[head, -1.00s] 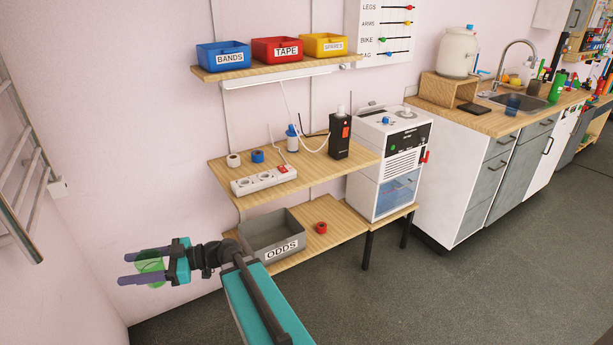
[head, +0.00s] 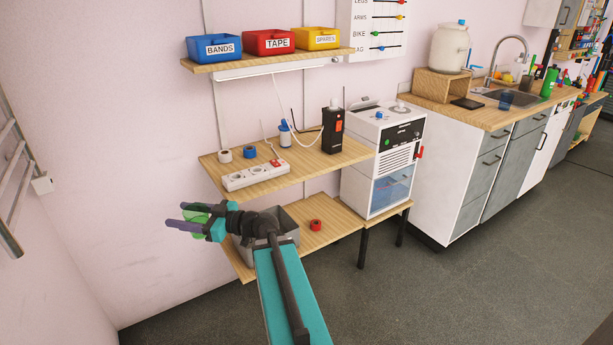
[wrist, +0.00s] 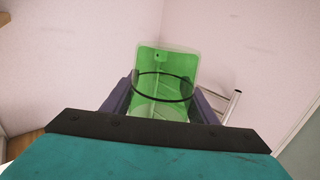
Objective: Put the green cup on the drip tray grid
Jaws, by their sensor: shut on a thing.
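My gripper (head: 178,215) is shut on the green cup (head: 198,211), in front of the pink wall and left of the lower shelves. In the wrist view the see-through green cup (wrist: 165,72) sits between the two purple fingers, with a dark ring around it. A dark flat piece that looks like the drip tray (head: 467,103) lies on the far counter, below the white keg; its grid is too small to make out.
The white keg (head: 450,46) stands on a wooden box (head: 433,85) beside the sink (head: 510,98). A white machine (head: 382,160) stands between the shelves and counter. A grey bin (head: 293,215) is behind my arm. The floor (head: 480,285) at right is clear.

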